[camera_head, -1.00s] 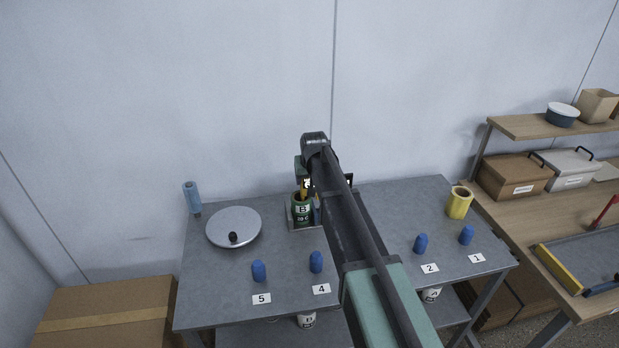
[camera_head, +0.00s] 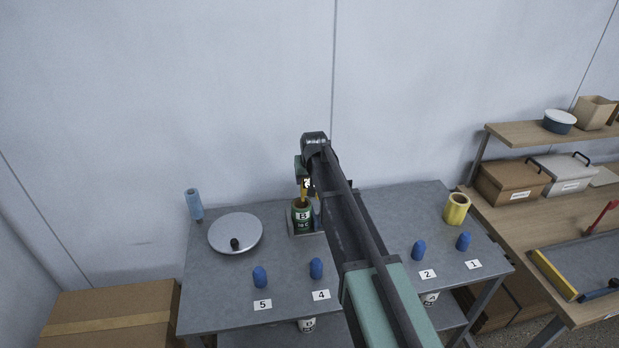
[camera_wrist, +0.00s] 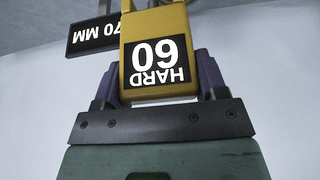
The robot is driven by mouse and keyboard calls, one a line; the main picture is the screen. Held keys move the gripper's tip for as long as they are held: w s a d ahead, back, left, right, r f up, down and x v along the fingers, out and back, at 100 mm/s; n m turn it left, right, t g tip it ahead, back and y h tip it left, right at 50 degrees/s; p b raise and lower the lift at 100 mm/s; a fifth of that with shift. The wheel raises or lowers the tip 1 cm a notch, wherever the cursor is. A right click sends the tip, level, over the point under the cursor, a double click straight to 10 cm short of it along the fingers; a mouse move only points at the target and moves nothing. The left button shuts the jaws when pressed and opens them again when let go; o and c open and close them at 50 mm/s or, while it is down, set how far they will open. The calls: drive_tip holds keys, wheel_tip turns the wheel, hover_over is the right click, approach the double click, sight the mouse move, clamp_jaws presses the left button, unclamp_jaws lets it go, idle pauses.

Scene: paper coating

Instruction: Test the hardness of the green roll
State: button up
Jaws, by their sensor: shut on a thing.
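My gripper (camera_head: 306,176) is above the green roll (camera_head: 301,220). The roll stands upright in a grey holder (camera_head: 309,232) at the back of the metal table and bears a "B" label. In the wrist view, my gripper (camera_wrist: 160,84) is shut on a yellow hardness tester (camera_wrist: 152,28) whose black display reads "HARD 60". In the head view the yellow tester (camera_head: 304,190) shows as a small strip just over the roll's top. I cannot tell whether it touches the roll. My arm hides the table right of the holder.
A black "70 MM" display (camera_wrist: 94,36) shows behind the tester. A round silver plate (camera_head: 236,229) with a black knob and a blue roll (camera_head: 194,203) are to the left. Several blue caps (camera_head: 316,268) stand by number cards. A yellow roll (camera_head: 457,208) stands at the right.

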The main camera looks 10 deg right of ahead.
drive_tip(key=shift+r+p, duration=2.2)
drive_tip(key=shift+r, duration=0.3)
